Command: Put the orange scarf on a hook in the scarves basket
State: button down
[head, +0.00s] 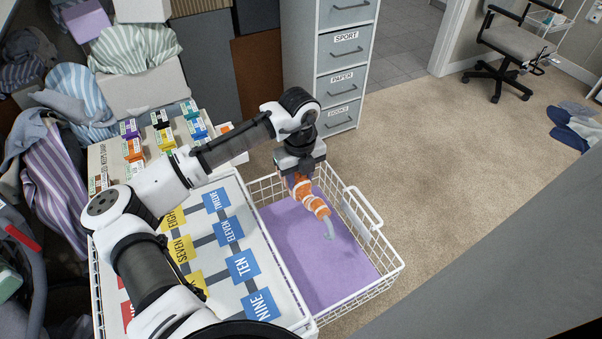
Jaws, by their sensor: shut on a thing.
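My gripper (298,180) is in the head view, pointing down over the white wire basket (394,271). It is shut on the orange scarf (311,201), which has paler bands and hangs below the jaws. A pale grey-blue hook-like end (329,231) shows at the scarf's lower end. The scarf is above or inside the basket; I cannot tell whether it touches the purple bottom (310,255). The fingertips are mostly hidden by the gripper body and the scarf. No label reading scarves is visible on the basket.
A board with number words (228,232) lies left of the basket. Several small coloured boxes (160,135) stand behind it. A grey drawer cabinet (340,60) stands behind the basket. Striped cloths (60,165) are piled at left.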

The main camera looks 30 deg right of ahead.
jog(key=shift+r, duration=0.1)
notch_tip(320, 180, down, 15)
jog(key=b, duration=0.8)
jog(key=shift+r, duration=0.2)
jog(key=c, duration=0.9)
grip_release()
jog(key=shift+c, duration=0.2)
jog(key=shift+r, duration=0.15)
notch_tip(320, 180, up, 14)
jog(key=shift+f+b, duration=0.2)
jog(key=shift+b, duration=0.25)
